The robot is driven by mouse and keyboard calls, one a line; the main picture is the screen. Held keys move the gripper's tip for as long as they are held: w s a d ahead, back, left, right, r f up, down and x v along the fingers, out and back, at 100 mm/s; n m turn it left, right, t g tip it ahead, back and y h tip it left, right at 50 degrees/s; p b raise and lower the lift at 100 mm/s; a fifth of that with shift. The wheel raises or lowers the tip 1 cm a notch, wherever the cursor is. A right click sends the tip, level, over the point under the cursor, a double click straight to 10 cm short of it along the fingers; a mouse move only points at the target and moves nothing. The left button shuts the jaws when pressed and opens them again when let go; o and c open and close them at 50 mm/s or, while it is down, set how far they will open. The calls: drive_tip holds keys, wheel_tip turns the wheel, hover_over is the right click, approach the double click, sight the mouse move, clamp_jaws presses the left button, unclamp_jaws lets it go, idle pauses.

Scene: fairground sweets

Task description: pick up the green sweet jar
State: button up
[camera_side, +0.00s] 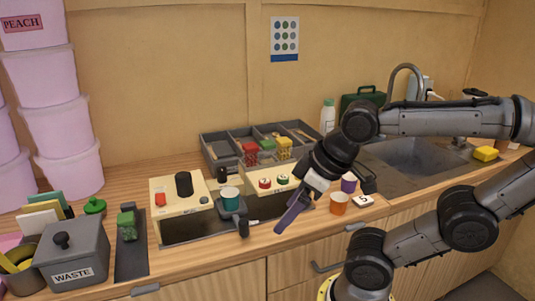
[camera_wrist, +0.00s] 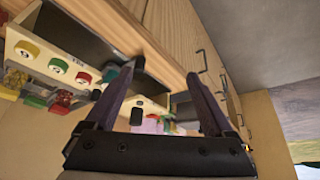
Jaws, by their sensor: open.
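A green item (camera_side: 267,145), which looks like the green sweet jar, stands in the grey divided tray (camera_side: 213,155) between a red jar (camera_side: 250,149) and a yellow jar (camera_side: 284,144). Only its upper part shows. My gripper (camera_side: 288,220) is in front of the counter machines, in front of and below the tray, pointing down-left. In the wrist view its dark purple fingers (camera_wrist: 158,78) are apart with nothing between them.
Cream machines with buttons (camera_side: 180,215) stand between my gripper and the tray. A waste bin (camera_side: 75,260) and a green block (camera_side: 127,225) are far left.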

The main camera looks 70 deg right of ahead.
drive_tip(key=w+d+r+n+g, duration=0.2)
drive_tip(key=w+d+r+n, duration=0.25)
drive_tip(key=r, duration=0.35)
drive_tip(key=w+d+r+n+g, duration=0.1)
drive_tip(key=w+d+r+n, duration=0.2)
drive_tip(key=w+r+n, duration=0.45)
drive_tip(key=m+g, duration=0.3)
drive_tip(key=m, duration=0.1)
hover_over(268, 142)
drive_tip(key=w+a, duration=0.1)
wheel_tip(268, 142, down, 3)
wheel_tip(268, 142, down, 8)
drive_tip(key=shift+f, duration=0.2)
drive_tip(key=f, duration=0.3)
drive_tip(key=s+f, duration=0.1)
drive_tip(key=shift+d+f, duration=0.25)
drive_tip(key=shift+d, duration=0.05)
drive_tip(key=shift+f, duration=0.45)
